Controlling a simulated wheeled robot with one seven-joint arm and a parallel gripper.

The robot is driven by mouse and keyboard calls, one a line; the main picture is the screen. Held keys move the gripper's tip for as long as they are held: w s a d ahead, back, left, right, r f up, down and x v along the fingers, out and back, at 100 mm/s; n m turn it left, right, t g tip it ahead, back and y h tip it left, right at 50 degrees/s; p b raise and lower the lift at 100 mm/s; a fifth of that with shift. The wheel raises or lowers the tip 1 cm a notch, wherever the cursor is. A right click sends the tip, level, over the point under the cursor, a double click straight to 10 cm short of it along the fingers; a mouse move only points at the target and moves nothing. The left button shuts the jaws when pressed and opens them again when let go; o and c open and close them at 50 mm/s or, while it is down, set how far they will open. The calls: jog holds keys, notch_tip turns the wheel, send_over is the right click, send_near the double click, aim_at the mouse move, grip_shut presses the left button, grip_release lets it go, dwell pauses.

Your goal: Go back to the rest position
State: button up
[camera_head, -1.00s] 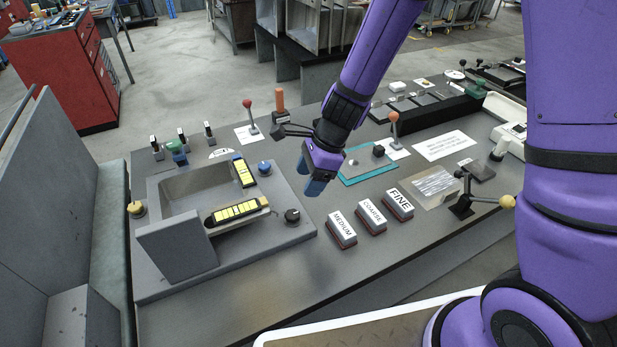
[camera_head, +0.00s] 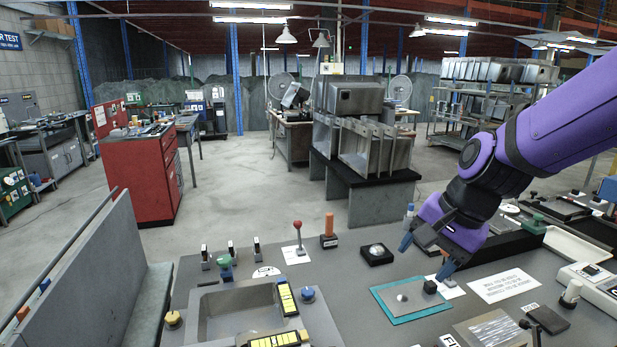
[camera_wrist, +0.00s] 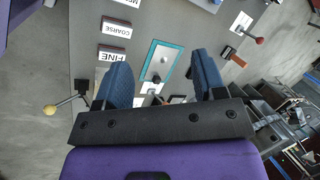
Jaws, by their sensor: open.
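My gripper (camera_head: 425,257) hangs from my purple arm on the right side of the head view, above the bench. Its two blue fingers are apart with nothing between them. In the wrist view the fingers of my gripper (camera_wrist: 165,85) are also spread and empty, with the bench showing beyond them. The teal-edged plate (camera_head: 410,299) lies on the bench below and left of my gripper, and it also shows between and beyond the fingers in the wrist view (camera_wrist: 170,52).
A grey sink basin (camera_head: 240,310) with yellow-marked blocks (camera_head: 286,298) is at the front left. A red-knobbed lever (camera_head: 298,238) and an orange post (camera_head: 328,232) stand behind it. A red cabinet (camera_head: 140,180) stands on the floor beyond. A white sign (camera_head: 504,285) lies at right.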

jog(key=s+d+r+n+t+h, duration=0.3)
jog(key=s+d+r+n, duration=0.4)
jog(key=s+d+r, duration=0.3)
jog(key=s+d, duration=0.1)
jog(key=s, duration=0.2)
jog(key=shift+s+d+n+h, duration=0.15)
jog(key=shift+s+n+h, duration=0.15)
jog(key=shift+n, duration=0.1)
